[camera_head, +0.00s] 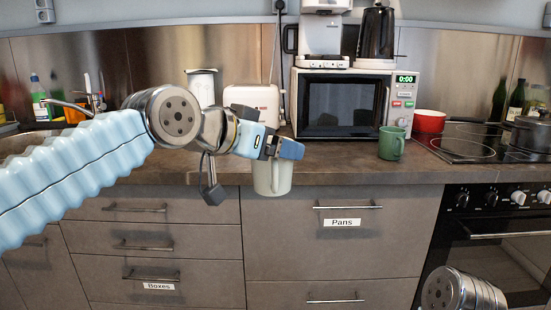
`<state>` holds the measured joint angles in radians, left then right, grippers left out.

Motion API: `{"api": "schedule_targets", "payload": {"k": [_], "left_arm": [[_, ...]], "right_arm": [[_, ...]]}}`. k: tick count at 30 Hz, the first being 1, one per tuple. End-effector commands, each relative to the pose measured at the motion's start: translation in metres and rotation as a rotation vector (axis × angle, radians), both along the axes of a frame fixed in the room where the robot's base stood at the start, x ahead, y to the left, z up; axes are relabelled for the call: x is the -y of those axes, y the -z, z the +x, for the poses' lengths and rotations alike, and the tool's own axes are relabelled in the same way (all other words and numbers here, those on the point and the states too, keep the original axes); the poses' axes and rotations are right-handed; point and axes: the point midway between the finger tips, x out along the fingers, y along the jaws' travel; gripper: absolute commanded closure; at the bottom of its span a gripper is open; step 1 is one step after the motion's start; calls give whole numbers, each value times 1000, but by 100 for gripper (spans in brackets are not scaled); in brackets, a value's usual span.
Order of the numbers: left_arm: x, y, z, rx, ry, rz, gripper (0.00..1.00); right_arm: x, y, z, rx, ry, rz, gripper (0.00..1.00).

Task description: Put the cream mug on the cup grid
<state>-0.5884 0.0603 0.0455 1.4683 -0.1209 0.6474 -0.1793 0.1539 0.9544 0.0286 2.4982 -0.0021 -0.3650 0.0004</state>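The cream mug (272,180) is upright in front of the counter's front edge, clear of the counter top and overlapping the drawer fronts in the picture. My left gripper (277,148) is at the mug's top, with its fingers shut on the rim; the fingers hide part of the rim. A white coffee machine (321,35) stands on top of the microwave. Its low base (321,62) may be the cup grid, but I cannot make out a grid for certain. My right gripper is out of view; only a link of my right arm shows at the lower right.
A microwave (341,103) stands at the back of the counter, with a black kettle (376,35) on it. A green mug (391,143) stands on the counter (340,160). A white toaster (252,100) is behind my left gripper. A red pot (429,121) is by the hob.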

Motion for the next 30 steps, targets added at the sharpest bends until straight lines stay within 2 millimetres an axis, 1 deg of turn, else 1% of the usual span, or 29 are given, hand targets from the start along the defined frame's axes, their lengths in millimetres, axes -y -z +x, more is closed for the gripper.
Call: {"api": "schedule_targets", "payload": {"k": [1,2,5,8,9,12,17,18,20,25,27,29,30], "left_arm": [[0,13,10,-3,-15,2,62],[0,21,16,-3,-25,2,62],[-3,52,39,-4,-65,2,62],[-10,88,61,-5,-115,5,62],[-14,103,69,-4,-137,4,62],[-24,138,85,-3,-190,4,62],[-40,176,101,-1,-257,2,62],[-46,190,105,-4,-278,1,62],[-56,208,110,-5,-312,1,62],[-89,261,118,-6,-414,2,62],[-104,285,118,-8,-459,4,62],[-119,305,117,-7,-500,3,62],[-129,318,115,-7,-528,4,62]], "right_arm": [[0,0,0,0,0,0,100],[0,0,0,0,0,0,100],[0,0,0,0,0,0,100],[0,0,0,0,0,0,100],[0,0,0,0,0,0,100],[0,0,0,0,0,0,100],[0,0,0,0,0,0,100],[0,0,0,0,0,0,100],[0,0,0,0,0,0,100],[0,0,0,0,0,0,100],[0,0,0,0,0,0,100],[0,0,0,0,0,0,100],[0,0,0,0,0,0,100]]}}
